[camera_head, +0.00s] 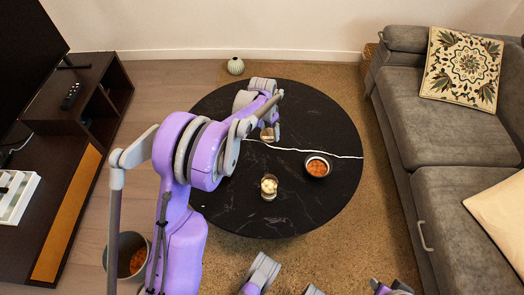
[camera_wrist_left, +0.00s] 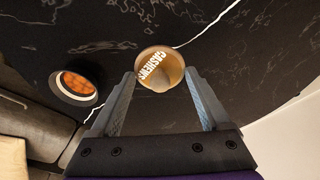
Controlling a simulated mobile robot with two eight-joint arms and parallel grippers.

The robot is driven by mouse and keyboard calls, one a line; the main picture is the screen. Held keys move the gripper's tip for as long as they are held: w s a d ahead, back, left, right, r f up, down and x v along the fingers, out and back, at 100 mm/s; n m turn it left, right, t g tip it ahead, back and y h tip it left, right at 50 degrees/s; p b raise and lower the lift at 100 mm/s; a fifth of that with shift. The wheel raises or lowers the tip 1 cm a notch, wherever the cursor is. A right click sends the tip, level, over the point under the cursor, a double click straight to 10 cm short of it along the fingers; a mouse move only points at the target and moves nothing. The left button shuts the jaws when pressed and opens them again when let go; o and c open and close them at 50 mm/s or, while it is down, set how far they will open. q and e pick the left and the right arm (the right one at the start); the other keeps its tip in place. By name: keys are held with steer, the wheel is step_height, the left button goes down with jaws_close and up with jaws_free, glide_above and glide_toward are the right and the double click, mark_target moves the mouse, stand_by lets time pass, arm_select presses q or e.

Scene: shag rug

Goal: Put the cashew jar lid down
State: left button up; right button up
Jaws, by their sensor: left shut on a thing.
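My left gripper (camera_head: 268,128) reaches over the far part of the round black table. It is shut on the cashew jar lid (camera_wrist_left: 160,66), a round tan lid with white "CASHEWS" lettering, held between the fingertips in the left wrist view. The lid also shows as a small brown shape (camera_head: 267,136) in the head view, partly hidden by the gripper. I cannot tell whether it touches the tabletop. A glass jar (camera_head: 269,186) with pale contents stands upright on the table, nearer to me.
The black table (camera_head: 318,113) has a white vein and clear room around its rim. A bowl of orange food (camera_head: 318,166) sits right of the jar and shows in the left wrist view (camera_wrist_left: 76,86). A grey sofa (camera_head: 440,130) stands right, a dark TV cabinet (camera_head: 60,185) left.

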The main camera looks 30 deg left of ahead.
mark_target(268, 150)
arm_select(q)
steer(key=shift+a+f, duration=0.15)
steer(key=shift+f, duration=0.3)
step_height(268, 150, down, 10)
steer(key=b, duration=0.2)
steer(key=shift+r+b, duration=0.25)
steer(key=shift+b, duration=0.15)
steer(key=shift+f, duration=0.1)
steer(key=o, duration=1.2)
steer(key=shift+c, duration=0.2)
